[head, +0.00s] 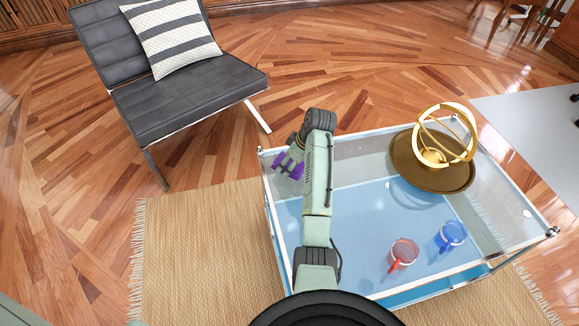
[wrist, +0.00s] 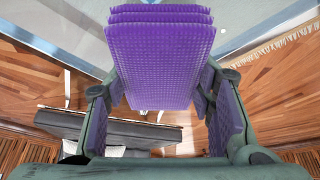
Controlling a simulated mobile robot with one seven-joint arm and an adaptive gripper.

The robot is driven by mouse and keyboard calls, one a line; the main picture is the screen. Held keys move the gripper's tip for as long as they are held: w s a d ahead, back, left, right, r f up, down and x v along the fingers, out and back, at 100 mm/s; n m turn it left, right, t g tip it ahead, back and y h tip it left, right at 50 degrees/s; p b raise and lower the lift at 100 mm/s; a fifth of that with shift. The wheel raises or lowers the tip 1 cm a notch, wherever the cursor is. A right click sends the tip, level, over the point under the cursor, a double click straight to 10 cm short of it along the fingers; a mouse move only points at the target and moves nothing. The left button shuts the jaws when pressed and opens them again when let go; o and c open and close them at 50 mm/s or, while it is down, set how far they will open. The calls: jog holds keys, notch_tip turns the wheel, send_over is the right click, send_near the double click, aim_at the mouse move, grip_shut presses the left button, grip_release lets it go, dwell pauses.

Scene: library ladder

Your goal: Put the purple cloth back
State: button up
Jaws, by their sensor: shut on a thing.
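The purple cloth (wrist: 155,65) is a folded, layered, textured block in the wrist view. It sits between the fingers of my gripper, which is shut on it. In the head view the cloth (head: 282,163) shows small and partly covered by my gripper (head: 289,164). It is over or beside the far left corner of the glass table (head: 350,150); I cannot tell its exact height or whether it touches the glass. More purple surface shows along the inner sides of both fingers in the wrist view.
A brass armillary ornament on a round tray (head: 405,170) stands at the table's far right. A red cup (head: 403,252) and a blue cup (head: 451,235) are near its front right. A black chair (head: 185,98) with a striped pillow (head: 172,38) stands back left. A woven rug (head: 195,250) lies below.

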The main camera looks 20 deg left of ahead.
jog(key=shift+f, duration=1.45)
jog(key=o, duration=1)
jog(key=shift+r, duration=0.15)
